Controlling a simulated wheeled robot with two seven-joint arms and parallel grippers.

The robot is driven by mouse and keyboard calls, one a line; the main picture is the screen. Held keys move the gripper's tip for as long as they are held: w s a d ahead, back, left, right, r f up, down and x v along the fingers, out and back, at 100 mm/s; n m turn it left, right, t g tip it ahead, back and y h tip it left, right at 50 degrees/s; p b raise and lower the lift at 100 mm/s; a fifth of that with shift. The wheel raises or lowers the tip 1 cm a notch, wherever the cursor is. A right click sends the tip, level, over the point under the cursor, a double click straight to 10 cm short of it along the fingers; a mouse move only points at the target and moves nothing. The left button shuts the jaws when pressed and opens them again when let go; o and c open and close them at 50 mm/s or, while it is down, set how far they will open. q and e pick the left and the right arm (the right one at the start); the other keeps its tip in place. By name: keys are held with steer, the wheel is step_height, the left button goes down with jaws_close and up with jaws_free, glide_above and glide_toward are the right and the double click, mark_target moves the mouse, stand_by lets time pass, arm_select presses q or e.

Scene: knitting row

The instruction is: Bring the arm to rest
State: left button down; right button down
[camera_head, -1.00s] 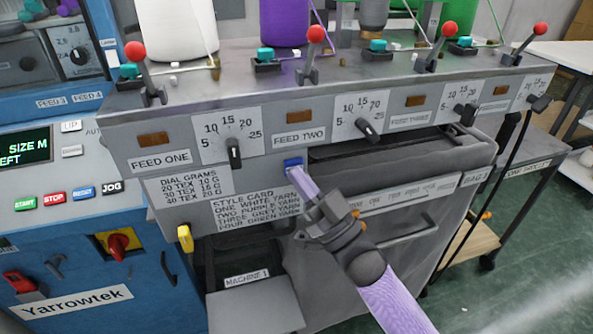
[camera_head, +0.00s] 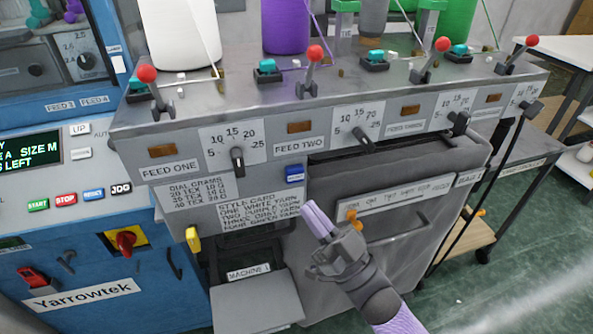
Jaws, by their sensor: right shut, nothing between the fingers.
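My right gripper (camera_head: 318,219) comes in from the lower right. Its purple fingers are together with nothing between them. It hangs in front of the grey bag-fronted bin, below a blue button (camera_head: 294,174) on the machine's front panel, and is apart from that button. The arm behind it is grey with a purple sleeve-like part. My left gripper does not show.
The grey feed panel (camera_head: 300,172) has dials, labels and levers with red knobs (camera_head: 315,53). Cones of white yarn (camera_head: 181,33) and purple yarn (camera_head: 286,26) stand above. A yellow part (camera_head: 192,239) and a grey shelf (camera_head: 257,304) are lower left. Green floor (camera_head: 520,270) is open at right.

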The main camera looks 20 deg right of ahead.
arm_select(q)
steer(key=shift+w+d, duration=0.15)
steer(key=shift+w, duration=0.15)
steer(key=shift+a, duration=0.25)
